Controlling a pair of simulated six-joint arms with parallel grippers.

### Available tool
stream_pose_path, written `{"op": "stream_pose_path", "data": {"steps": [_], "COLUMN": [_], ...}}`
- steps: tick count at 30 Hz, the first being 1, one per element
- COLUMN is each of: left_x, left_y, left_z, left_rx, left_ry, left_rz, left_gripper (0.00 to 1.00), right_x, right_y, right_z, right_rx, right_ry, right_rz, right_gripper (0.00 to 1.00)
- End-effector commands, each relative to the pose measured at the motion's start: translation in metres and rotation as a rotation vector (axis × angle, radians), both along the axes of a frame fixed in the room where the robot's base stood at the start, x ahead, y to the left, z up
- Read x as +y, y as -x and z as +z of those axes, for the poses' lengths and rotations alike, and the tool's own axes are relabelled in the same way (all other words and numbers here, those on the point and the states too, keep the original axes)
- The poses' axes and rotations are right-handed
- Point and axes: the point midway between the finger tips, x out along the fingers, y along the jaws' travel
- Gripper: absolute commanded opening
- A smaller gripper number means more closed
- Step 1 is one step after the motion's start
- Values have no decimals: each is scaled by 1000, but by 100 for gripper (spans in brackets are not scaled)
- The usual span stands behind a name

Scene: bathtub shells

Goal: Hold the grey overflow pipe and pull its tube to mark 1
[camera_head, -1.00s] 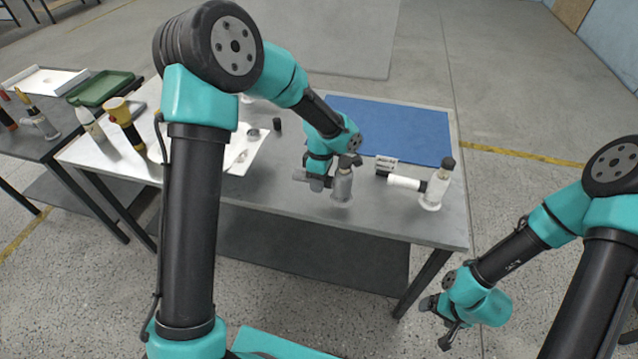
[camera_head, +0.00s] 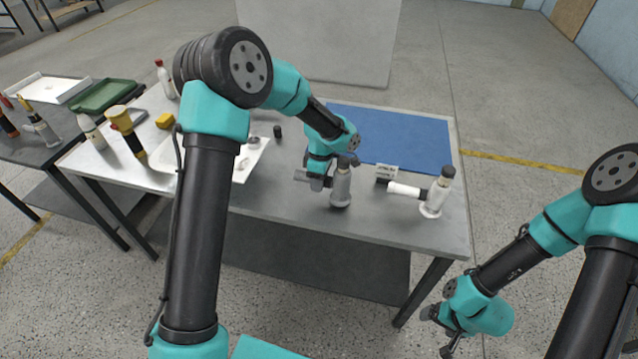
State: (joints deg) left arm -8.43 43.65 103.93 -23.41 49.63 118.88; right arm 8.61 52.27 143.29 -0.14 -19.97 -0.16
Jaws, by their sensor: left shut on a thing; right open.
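A grey overflow pipe (camera_head: 341,190) stands upright near the middle of the grey table (camera_head: 300,218), with a round flared foot and a dark top. My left gripper (camera_head: 338,165) is shut on its upper part. The gripper covers some of the pipe, and no mark on it can be read. A second, similar upright piece (camera_head: 437,195) with a black cap stands to the right, with a white tube (camera_head: 404,189) reaching sideways to the left. My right gripper (camera_head: 446,330) is open and empty, low in front of the table's right corner.
A blue mat (camera_head: 395,135) covers the back right of the table. A small grey block (camera_head: 386,172) stands behind the white tube. The front right surface is clear.

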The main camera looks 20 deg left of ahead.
Motion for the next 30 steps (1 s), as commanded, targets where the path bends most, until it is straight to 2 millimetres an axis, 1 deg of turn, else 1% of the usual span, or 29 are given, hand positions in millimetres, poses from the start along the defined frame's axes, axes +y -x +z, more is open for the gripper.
{"op": "stream_pose_path", "data": {"steps": [21,30], "left_x": [10,13], "left_y": [-31,-40], "left_z": [-10,-12], "left_rx": [-1,-1], "left_ry": [1,0], "left_rz": [1,1], "left_gripper": [6,6], "right_x": [0,0], "right_y": [0,0], "right_z": [0,0], "right_rx": [0,0], "right_ry": [0,0], "right_rz": [0,0], "right_gripper": [84,84]}}
